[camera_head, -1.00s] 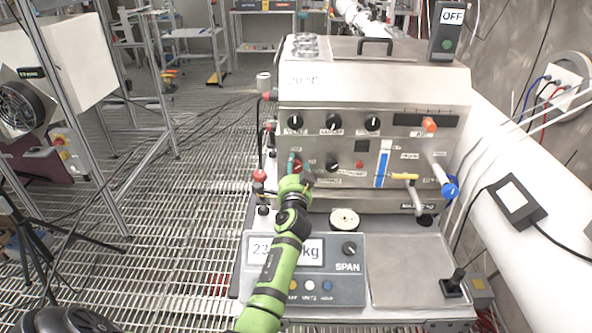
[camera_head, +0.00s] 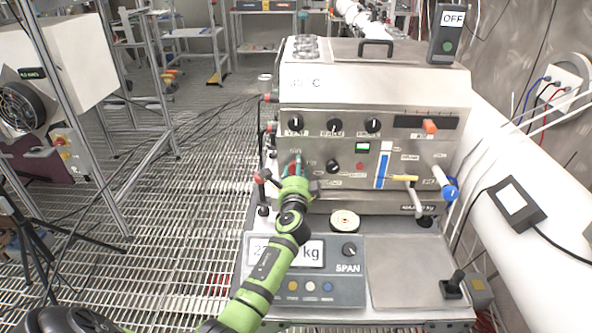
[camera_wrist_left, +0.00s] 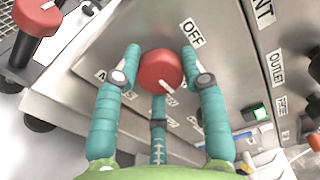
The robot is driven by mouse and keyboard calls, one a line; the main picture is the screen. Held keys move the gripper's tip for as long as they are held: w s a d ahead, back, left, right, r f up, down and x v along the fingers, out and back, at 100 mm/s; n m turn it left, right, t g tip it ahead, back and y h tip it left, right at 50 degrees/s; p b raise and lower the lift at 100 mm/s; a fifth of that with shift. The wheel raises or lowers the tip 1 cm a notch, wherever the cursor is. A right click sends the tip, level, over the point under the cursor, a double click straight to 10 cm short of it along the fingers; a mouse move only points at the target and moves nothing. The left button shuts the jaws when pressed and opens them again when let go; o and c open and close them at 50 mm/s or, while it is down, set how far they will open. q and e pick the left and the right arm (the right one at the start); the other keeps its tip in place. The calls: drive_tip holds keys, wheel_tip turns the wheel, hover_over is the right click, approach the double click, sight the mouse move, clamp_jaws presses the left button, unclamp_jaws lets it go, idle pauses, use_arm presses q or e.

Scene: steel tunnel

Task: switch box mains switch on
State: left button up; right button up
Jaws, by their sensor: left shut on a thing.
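The mains switch is a red round knob (camera_wrist_left: 160,70) with a white pointer line, on the steel front of the switch box (camera_head: 345,180). An OFF label (camera_wrist_left: 193,33) is beside it in the left wrist view. My left gripper (camera_wrist_left: 160,58) is shut on the knob with its teal fingers around it. The white line points to the lower right in that view. In the head view, my left gripper (camera_head: 297,168) hides most of the knob. A small indicator (camera_head: 361,147) on the box is lit green and white. My right gripper is not in view.
Black dials (camera_head: 333,127) sit above the knob, and a yellow-handled valve (camera_head: 404,178) and a blue-ended lever (camera_head: 449,190) are at the right. A red-topped lever (camera_head: 262,176) stands close left of my gripper. A scale display unit (camera_head: 305,270) lies under my forearm.

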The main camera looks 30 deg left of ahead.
use_arm(q)
drive_tip(key=shift+w+r, duration=0.15)
drive_tip(key=shift+r, duration=0.3)
drive_tip(key=o, duration=0.9)
drive_tip(key=shift+o, duration=1.1)
drive_tip(key=shift+f, duration=0.1)
drive_tip(key=shift+d+f, duration=0.1)
drive_tip(key=shift+f, duration=0.15)
drive_tip(key=v, duration=1.2)
